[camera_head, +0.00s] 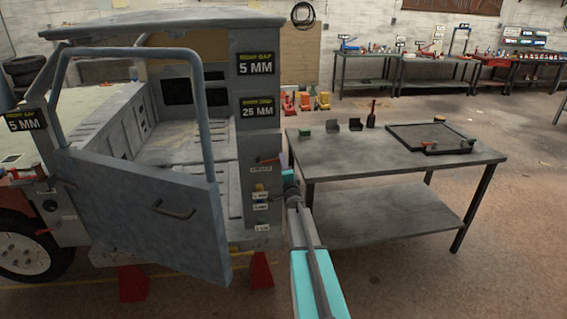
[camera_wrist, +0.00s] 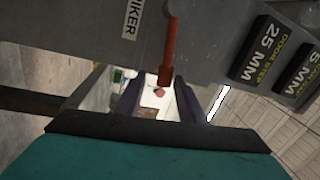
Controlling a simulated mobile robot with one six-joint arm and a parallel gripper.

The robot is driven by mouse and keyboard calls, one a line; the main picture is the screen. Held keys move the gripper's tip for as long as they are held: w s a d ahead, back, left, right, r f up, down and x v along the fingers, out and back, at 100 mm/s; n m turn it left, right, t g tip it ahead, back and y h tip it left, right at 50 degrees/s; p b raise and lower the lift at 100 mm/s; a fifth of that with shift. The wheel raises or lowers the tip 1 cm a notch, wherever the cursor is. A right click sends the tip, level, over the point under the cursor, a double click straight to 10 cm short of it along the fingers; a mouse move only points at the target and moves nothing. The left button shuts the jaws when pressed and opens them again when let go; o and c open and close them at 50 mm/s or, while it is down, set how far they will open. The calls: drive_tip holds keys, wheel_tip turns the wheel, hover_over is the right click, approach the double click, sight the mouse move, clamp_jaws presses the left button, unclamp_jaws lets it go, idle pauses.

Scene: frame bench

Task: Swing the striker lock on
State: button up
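The striker lock is an orange-red lever (camera_wrist: 169,50) on the grey door pillar, beside a white label ending in "IKER" (camera_wrist: 132,18). In the head view a small red lever (camera_head: 268,160) shows on the pillar above a white label. In the wrist view my gripper (camera_wrist: 156,98) is open, its two dark fingers apart. The lever's free end lies between or just in front of the fingertips; I cannot tell its depth or any contact. In the head view my arm reaches to the pillar and the fingertips are hard to make out.
The blue-grey door (camera_head: 150,205) hangs open left of the pillar. Other small fittings and labels (camera_head: 261,197) sit lower on the pillar. A metal table (camera_head: 345,155) with a green block, black brackets, a bottle and a tray stands close on the right. The floor in front is clear.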

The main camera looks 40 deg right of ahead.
drive_tip(key=shift+w+a+r, duration=0.1)
drive_tip(key=shift+w+r, duration=0.05)
drive_tip(key=b+v, duration=0.4)
drive_tip(key=v, duration=0.9)
drive_tip(key=shift+s, duration=0.35)
idle(0.4)
idle(0.4)
drive_tip(key=shift+a, duration=0.1)
